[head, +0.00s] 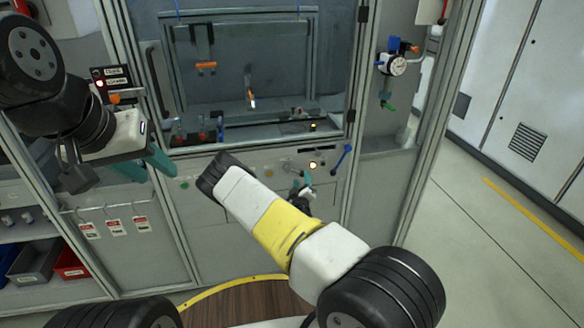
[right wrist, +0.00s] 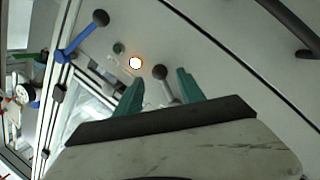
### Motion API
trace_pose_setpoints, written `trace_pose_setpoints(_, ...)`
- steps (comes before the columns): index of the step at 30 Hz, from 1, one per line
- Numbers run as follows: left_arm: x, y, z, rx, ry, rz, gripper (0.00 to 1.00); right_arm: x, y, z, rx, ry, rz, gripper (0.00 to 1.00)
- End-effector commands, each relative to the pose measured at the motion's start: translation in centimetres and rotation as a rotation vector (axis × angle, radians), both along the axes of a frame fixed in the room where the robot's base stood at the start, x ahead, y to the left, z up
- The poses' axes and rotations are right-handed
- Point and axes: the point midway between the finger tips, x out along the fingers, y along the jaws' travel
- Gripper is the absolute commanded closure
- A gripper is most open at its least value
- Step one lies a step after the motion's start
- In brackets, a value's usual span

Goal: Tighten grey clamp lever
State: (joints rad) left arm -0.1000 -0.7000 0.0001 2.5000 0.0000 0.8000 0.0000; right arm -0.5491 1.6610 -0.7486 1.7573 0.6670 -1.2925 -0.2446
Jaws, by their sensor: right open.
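The grey clamp lever (right wrist: 169,88), with a dark ball knob, stands on the machine's front panel in the right wrist view. My right gripper (right wrist: 158,92) has its two teal fingers apart, with the grey lever showing between them; I cannot tell whether either finger touches it. In the head view my right gripper (head: 306,187) is low against the panel, and my own arm hides part of the area. My left gripper (head: 146,166) is at the left, in front of the cabinet, with its teal fingers apart and nothing seen between them.
A blue lever (head: 342,158) is on the panel right of a lit button (head: 313,165); both show in the right wrist view. A windowed cabinet door (head: 260,70) is above. A gauge (head: 397,66) hangs at the right. Tags (head: 114,226) hang at lower left. The right floor is clear.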

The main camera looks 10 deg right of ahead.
Motion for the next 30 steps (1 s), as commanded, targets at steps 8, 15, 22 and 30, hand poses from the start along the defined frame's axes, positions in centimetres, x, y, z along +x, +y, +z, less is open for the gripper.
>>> trace_pose_setpoints(8,0.0,0.0,0.0,0.0,0.0,0.0,0.61,2.3,-0.6,0.0,-0.001,0.002,0.0,0.54)
trace_pose_setpoints(15,0.0,0.0,0.0,0.0,0.0,0.0,0.61,2.3,-0.6,0.0,0.001,0.002,-0.001,0.54)
trace_pose_setpoints(22,0.0,0.0,0.0,0.0,0.0,0.0,0.61,2.3,-0.6,0.0,0.001,0.002,-0.001,0.99)
trace_pose_setpoints(30,0.0,0.0,0.0,0.0,0.0,0.0,0.61,2.3,-0.6,0.0,0.001,0.002,-0.001,1.0)
